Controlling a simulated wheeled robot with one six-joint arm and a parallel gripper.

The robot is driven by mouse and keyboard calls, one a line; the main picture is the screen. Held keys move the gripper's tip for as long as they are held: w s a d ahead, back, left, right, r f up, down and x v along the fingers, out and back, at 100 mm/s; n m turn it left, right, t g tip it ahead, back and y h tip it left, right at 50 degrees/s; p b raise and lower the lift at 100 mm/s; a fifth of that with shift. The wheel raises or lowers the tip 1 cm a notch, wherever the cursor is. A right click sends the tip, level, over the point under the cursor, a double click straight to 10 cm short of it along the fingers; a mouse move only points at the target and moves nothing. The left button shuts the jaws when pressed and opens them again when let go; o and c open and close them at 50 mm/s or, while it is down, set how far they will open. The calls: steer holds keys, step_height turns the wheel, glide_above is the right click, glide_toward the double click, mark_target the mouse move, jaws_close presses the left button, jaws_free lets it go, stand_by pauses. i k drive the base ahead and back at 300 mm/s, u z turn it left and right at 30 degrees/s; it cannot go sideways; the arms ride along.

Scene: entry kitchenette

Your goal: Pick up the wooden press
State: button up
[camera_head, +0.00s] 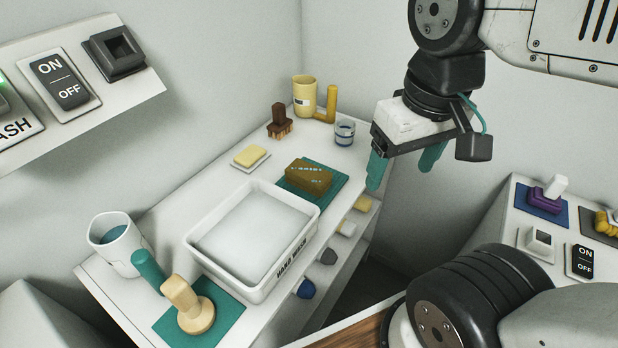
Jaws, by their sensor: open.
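The wooden press (188,304), pale wood with an upright handle on a round base, stands on a teal mat (226,327) at the near left end of the white counter. My gripper (404,168) hangs at the upper right, its two teal fingers apart and empty. It is far to the right of the press and touches nothing that I can see.
A white hand wash basin (205,261) fills the counter's middle. A white mug (117,243) with a teal handle stands close beside the press. A brown block (308,177), yellow bar (250,156), brown brush (279,121) and yellow mug (304,95) stand farther back. A switch shelf (110,99) overhangs upper left.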

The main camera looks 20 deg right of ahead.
mark_target(196, 314)
steer(key=k, duration=1)
steer(key=u, duration=2.3)
steer(key=k, duration=0.9)
steer(key=z, duration=1.15)
steer(key=i, duration=1)
steer(key=z, duration=0.05)
